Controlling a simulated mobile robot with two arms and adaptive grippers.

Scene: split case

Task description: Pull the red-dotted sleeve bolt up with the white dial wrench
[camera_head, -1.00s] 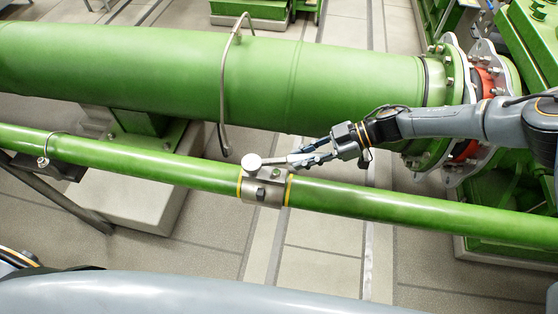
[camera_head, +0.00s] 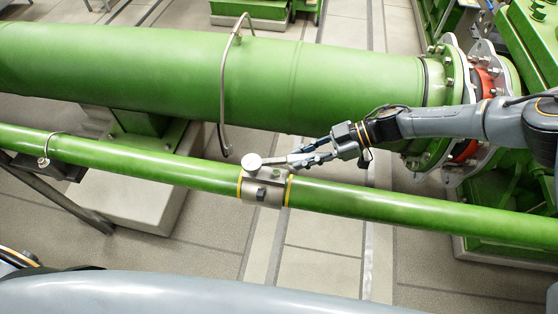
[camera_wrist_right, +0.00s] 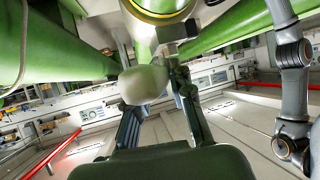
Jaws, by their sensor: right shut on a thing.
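The metal sleeve (camera_head: 250,188) with yellow edge rings sits around the thin green pipe; part of it shows at the top of the right wrist view (camera_wrist_right: 165,32). A dark bolt head (camera_head: 261,194) is on its front face. No red dot can be made out. The white dial wrench (camera_head: 251,161) has its round white head at the sleeve's upper left edge; the pale head also shows in the right wrist view (camera_wrist_right: 143,84). My right gripper (camera_head: 300,160) is shut on the wrench's handle, just above and right of the sleeve. Whether the wrench sits on a bolt is unclear. My left gripper is out of view.
A thick green pipe (camera_head: 160,75) runs behind the thin green pipe (camera_head: 400,205). A thin bent metal tube (camera_head: 223,90) hangs down left of the sleeve. A bolted flange (camera_head: 455,100) stands at the right, near my right arm. Floor in front is clear.

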